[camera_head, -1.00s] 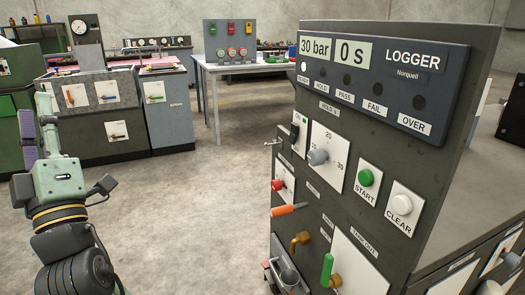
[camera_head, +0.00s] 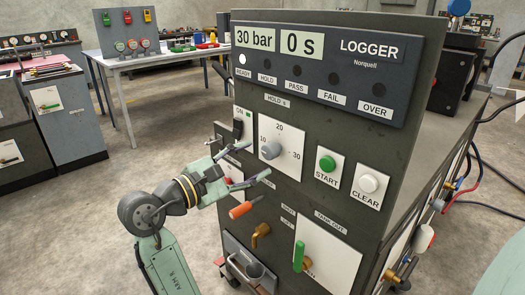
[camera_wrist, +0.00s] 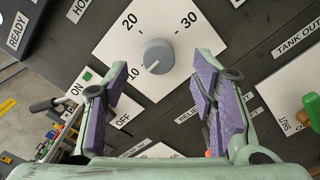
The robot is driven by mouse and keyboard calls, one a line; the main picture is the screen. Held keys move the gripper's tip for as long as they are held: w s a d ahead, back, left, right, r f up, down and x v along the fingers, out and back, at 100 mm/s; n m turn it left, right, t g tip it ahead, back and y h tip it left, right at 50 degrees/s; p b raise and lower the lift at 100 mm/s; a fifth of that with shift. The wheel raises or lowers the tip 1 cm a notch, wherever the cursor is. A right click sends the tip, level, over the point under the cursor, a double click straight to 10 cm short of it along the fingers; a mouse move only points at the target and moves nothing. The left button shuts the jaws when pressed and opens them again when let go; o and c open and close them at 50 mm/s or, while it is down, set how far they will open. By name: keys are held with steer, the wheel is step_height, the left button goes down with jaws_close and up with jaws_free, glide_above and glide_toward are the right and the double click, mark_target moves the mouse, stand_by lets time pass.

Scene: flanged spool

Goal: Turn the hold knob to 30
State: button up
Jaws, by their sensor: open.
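The hold knob (camera_head: 271,150) is a round grey knob on a white dial plate marked 20 and 30 under the label HOLD s. In the wrist view the knob (camera_wrist: 157,56) shows a white mark directed down-left, toward the 10. My gripper (camera_head: 251,161) is open in front of the panel, just left of and below the knob in the head view. In the wrist view my gripper's purple-padded fingers (camera_wrist: 160,80) spread either side of the knob, with the knob beyond the tips. Nothing is between the fingers.
The logger display (camera_head: 320,65) reads 30 bar and 0 s, with the READY lamp lit. A green START button (camera_head: 327,164) and white CLEAR button (camera_head: 368,184) are right of the dial. An orange handle (camera_head: 241,210) and green TANK OUT lever (camera_head: 299,256) stick out below.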

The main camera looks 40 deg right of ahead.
mark_target(267, 153)
steer(key=d, duration=0.5)
steer(key=shift+w+d+p, duration=0.15)
steer(key=shift+w+p, duration=0.15)
steer(key=shift+c, duration=0.4)
steer(key=c, duration=1.1)
